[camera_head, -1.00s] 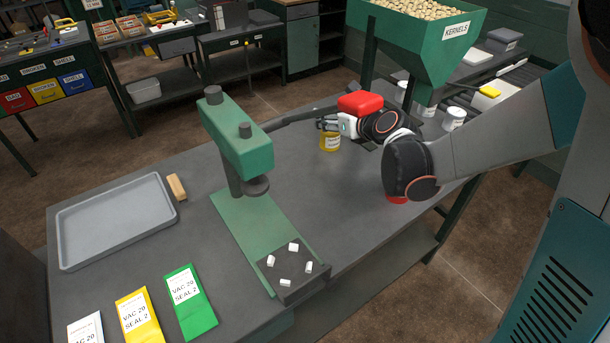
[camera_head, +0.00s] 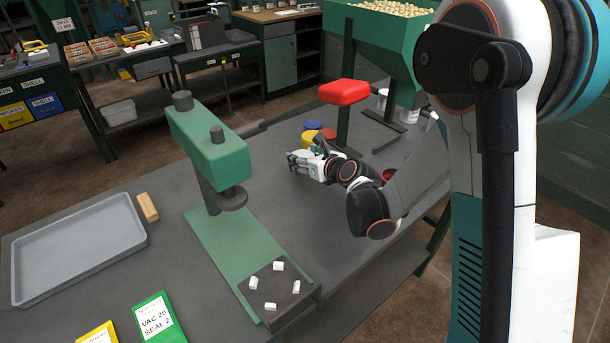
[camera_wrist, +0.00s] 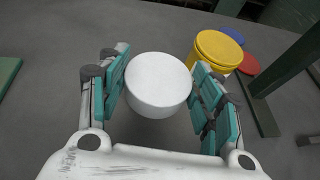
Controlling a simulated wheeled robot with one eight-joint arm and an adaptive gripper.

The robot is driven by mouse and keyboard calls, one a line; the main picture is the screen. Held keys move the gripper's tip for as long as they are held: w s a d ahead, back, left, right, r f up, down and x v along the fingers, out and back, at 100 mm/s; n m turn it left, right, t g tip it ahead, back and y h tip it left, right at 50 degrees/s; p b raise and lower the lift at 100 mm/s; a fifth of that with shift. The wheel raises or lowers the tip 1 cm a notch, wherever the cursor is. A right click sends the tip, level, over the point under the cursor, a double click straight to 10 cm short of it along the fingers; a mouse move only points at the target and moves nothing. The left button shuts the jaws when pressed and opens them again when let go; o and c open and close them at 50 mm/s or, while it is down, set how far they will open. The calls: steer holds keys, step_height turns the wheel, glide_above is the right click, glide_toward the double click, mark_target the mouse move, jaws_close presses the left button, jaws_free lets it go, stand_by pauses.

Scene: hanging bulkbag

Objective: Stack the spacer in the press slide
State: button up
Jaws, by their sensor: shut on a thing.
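My gripper (camera_head: 293,162) is low over the bench to the right of the green press (camera_head: 210,150). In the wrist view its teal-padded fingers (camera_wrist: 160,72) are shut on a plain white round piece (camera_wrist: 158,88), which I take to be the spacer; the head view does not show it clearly. The press slide is a green plate (camera_head: 222,243) under the ram. At its near end is a dark block (camera_head: 274,291) with several small white pads on top. My gripper is apart from the press and the slide.
A yellow-lidded jar (camera_wrist: 218,46) stands just beyond my right finger, with blue (camera_wrist: 233,36) and red (camera_wrist: 249,64) round things behind it. A red pad on a stand (camera_head: 343,92) rises behind my gripper. A grey tray (camera_head: 75,248) and a wooden block (camera_head: 148,207) lie left of the press.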

mark_target(305, 179)
steer(key=shift+f+b, duration=0.9)
steer(key=shift+f, duration=1.35)
steer(key=shift+f, duration=0.1)
steer(key=o, duration=1.3)
